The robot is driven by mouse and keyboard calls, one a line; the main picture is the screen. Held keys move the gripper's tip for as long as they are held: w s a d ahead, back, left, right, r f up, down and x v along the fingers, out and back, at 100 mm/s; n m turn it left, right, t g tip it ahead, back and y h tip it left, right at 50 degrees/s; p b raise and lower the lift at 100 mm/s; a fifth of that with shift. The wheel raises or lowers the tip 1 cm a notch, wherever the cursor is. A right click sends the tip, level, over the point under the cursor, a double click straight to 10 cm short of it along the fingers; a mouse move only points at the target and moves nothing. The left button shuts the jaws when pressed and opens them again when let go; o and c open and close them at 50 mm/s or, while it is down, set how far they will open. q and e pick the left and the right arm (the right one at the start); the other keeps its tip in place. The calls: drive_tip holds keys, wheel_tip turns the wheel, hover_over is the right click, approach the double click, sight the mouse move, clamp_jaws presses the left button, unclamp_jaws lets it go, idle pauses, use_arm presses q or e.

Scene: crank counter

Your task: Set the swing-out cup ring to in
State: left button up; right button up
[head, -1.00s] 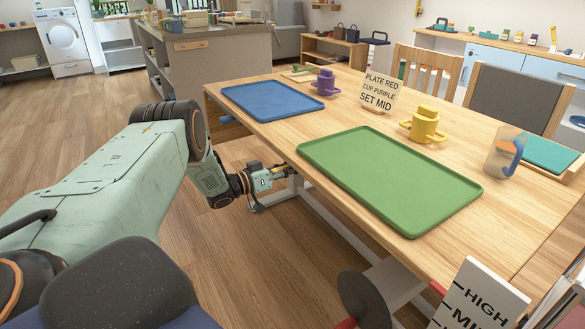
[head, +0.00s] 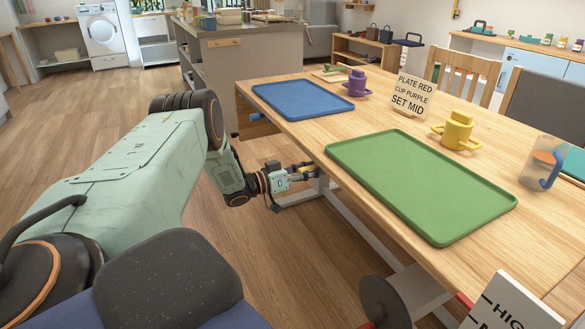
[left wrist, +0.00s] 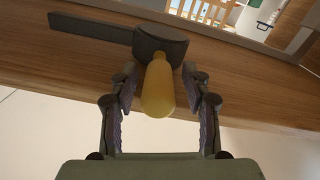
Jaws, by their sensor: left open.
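My left gripper (head: 312,172) is at the near long edge of the wooden table, just left of the green tray. In the left wrist view the same gripper (left wrist: 160,105) is open, with a yellow rounded knob (left wrist: 158,88) between its two fingers. The knob joins a dark grey rounded piece (left wrist: 160,45) with a flat bar (left wrist: 92,27) reaching left along the table edge. My right gripper is not in view.
The table (head: 385,115) holds a blue tray (head: 302,98), a green tray (head: 420,185), a purple cup (head: 356,84), a yellow cup (head: 455,130) and a sign (head: 411,95). A dark disc (head: 385,302) is below the near edge. Open floor lies left.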

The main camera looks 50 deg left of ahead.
use_arm(q)
drive_tip(key=v, duration=0.9)
idle(0.3)
drive_tip(key=s+d+f+n+g+y+p, duration=0.1)
drive_tip(key=s+d+f+n+g+y, duration=0.2)
drive_tip(key=d+f, duration=0.5)
drive_tip(key=s+d+f+n+g+y+p, duration=0.1)
drive_tip(key=s+d+f+n+g+y, duration=0.1)
drive_tip(key=d+f+g, duration=0.5)
drive_tip(key=s+d+m+g+p, duration=0.1)
drive_tip(key=s+d+g+p, duration=0.15)
drive_tip(key=s+d, duration=1)
drive_tip(key=s+d+r+m+g+p, duration=0.1)
drive_tip(key=s+d+g, duration=0.1)
drive_tip(key=s, duration=0.5)
drive_tip(key=s+d+r+m+g+p, duration=0.1)
drive_tip(key=s+d+r+g, duration=0.1)
drive_tip(key=s, duration=0.6)
drive_tip(key=shift+r+m+y, duration=0.2)
drive_tip(key=shift+m+y, duration=0.2)
